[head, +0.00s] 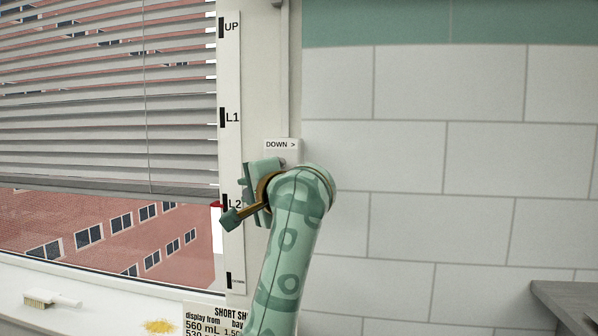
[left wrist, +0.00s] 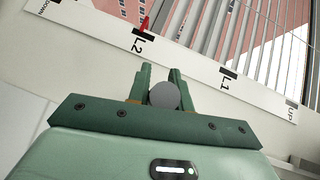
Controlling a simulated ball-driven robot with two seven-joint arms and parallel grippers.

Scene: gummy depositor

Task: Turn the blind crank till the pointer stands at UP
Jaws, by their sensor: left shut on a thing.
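My left gripper (head: 250,195) is in front of the frame right of L2. In the left wrist view its fingers (left wrist: 157,88) are shut on the round grey crank knob (left wrist: 165,96). The rest of the crank is mostly hidden by my gripper and arm.
A sign reading DOWN > (head: 282,145) is just above my left gripper. A brush (head: 52,299) and yellow crumbs (head: 160,326) lie on the sill. A printed notice (head: 213,318) is below the strip. A grey counter (head: 567,303) is at lower right.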

